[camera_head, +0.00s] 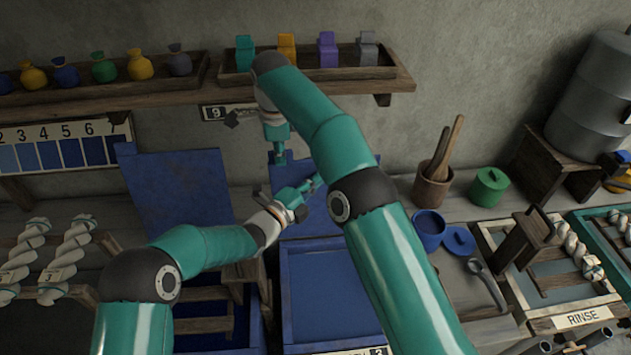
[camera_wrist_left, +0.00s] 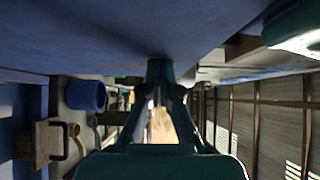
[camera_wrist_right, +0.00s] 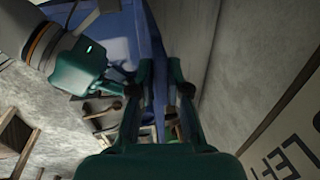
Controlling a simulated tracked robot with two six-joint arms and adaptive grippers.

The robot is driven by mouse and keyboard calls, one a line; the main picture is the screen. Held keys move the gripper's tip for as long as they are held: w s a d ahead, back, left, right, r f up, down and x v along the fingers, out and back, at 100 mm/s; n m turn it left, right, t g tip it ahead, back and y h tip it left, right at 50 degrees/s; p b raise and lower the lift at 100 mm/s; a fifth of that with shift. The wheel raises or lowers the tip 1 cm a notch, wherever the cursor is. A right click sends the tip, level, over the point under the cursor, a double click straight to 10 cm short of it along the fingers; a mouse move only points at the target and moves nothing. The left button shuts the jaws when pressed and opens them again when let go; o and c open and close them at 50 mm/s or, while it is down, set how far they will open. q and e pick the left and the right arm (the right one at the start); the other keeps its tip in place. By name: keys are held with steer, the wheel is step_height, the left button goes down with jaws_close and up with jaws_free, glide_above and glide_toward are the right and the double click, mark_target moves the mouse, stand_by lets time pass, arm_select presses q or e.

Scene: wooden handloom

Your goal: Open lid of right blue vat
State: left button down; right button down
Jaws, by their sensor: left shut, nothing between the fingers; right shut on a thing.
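The right blue vat (camera_head: 284,305) stands at the lower middle of the head view, its blue top side uncovered. Its blue lid (camera_head: 316,224) stands raised behind it, steeply tilted toward the wall. My right gripper (camera_head: 279,157) points down at the lid's upper edge and is shut on the lid; in the right wrist view the blue panel (camera_wrist_right: 150,40) lies beyond the fingers. My left gripper (camera_head: 314,184) is shut and empty, in front of the lid. In the left wrist view its fingertips (camera_wrist_left: 160,70) are close under a blue surface. My right arm hides the lid's right part.
The left vat's lid (camera_head: 180,190) also stands raised. A shelf (camera_head: 150,92) with pouches and coloured blocks is above. To the right are a blue pot (camera_head: 429,230), a green pot (camera_head: 489,187), a utensil crock (camera_head: 432,188) and the rinse tray (camera_head: 535,310).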

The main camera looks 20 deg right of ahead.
steer(key=shift+s+a+r, duration=0.15)
steer(key=shift+s+a, duration=0.05)
steer(key=shift+a, duration=0.3)
steer(key=c, duration=1.2)
jaws_free()
steer(key=shift+d, duration=0.1)
steer(key=shift+c, duration=0.2)
arm_select(q)
steer(key=shift+w+d+n+y, duration=0.1)
steer(key=shift+w+n+y, duration=0.25)
steer(key=shift+w, duration=0.7)
arm_select(e)
steer(key=shift+o, duration=0.2)
steer(key=shift+d, duration=0.1)
arm_select(q)
steer(key=shift+r, duration=0.1)
